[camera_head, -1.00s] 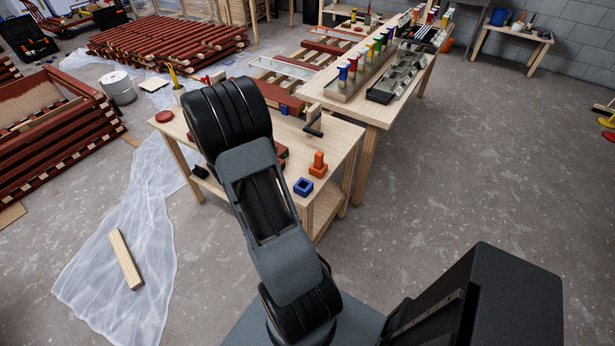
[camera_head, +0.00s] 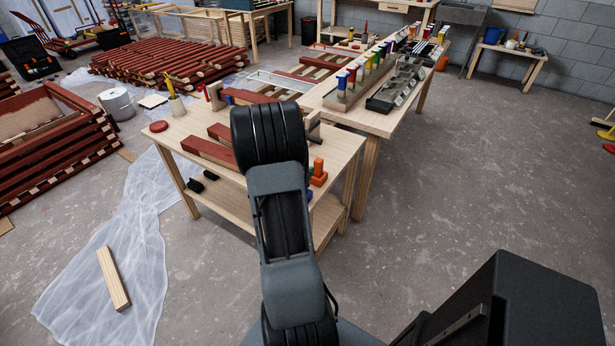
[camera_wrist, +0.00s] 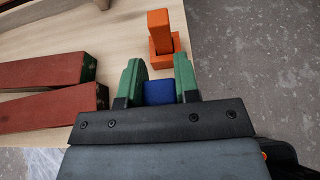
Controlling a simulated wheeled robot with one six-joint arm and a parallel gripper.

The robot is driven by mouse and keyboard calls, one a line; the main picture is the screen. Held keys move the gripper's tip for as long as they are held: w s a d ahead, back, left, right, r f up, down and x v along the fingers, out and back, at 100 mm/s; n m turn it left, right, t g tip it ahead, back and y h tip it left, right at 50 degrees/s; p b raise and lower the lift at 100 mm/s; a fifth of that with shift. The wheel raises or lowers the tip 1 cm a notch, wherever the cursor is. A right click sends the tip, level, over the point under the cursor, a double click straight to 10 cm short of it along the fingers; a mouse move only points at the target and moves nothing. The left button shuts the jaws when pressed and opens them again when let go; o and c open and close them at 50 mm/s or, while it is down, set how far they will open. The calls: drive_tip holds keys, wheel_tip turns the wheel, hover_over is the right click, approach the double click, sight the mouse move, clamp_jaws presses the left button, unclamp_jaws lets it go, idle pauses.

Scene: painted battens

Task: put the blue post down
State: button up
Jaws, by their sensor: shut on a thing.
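In the wrist view my gripper (camera_wrist: 160,78) has its two green fingers on either side of the blue post (camera_wrist: 159,92), and it is shut on it. Only a blue face of the post shows; its lower end is hidden, and I cannot tell whether it touches anything. In the head view my arm hides the gripper and the post. A square blue holder (camera_head: 309,191) shows there as a small patch beside my arm, on the near right part of the wooden table (camera_head: 335,150).
An orange post in an orange square base (camera_head: 318,172) stands close by; it also shows beyond my fingers in the wrist view (camera_wrist: 160,38). Red battens (camera_head: 208,149) lie to the left on the table. A second table with coloured-handled brushes (camera_head: 365,70) stands behind.

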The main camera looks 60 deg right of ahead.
drive_tip(key=f, duration=0.2)
drive_tip(key=f+b, duration=0.1)
drive_tip(key=shift+s+a+f, duration=0.15)
drive_tip(key=shift+a, duration=0.1)
clamp_jaws()
drive_tip(key=shift+o, duration=2.3)
unclamp_jaws()
drive_tip(key=shift+o, duration=0.8)
drive_tip(key=shift+d+f, duration=0.1)
drive_tip(key=o, duration=0.3)
drive_tip(key=shift+d+r, duration=0.1)
drive_tip(key=shift+r, duration=0.1)
drive_tip(key=shift+w, duration=0.2)
